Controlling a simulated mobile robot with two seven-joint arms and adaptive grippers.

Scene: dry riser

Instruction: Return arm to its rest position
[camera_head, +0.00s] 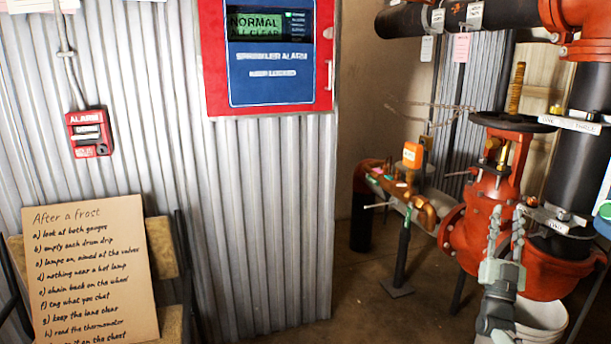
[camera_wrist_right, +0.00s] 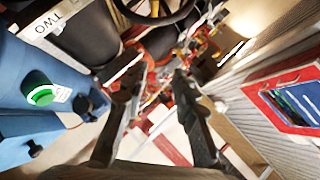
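My right gripper (camera_head: 506,214) is at the lower right of the head view, with its two grey fingers pointing up and apart. Nothing shows between them. It appears in front of the red valve body (camera_head: 490,205) and above a white bucket (camera_head: 540,318); whether it touches either cannot be told. In the right wrist view the gripper (camera_wrist_right: 158,78) also has its fingers spread, with only background between them. My left arm and gripper are not in view.
Black and red pipes with a black handwheel (camera_head: 513,122) crowd the right side. A smaller copper-coloured pipe assembly (camera_head: 408,195) stands left of them. A red alarm panel (camera_head: 270,55) hangs on the corrugated wall. A notice board (camera_head: 92,270) stands lower left.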

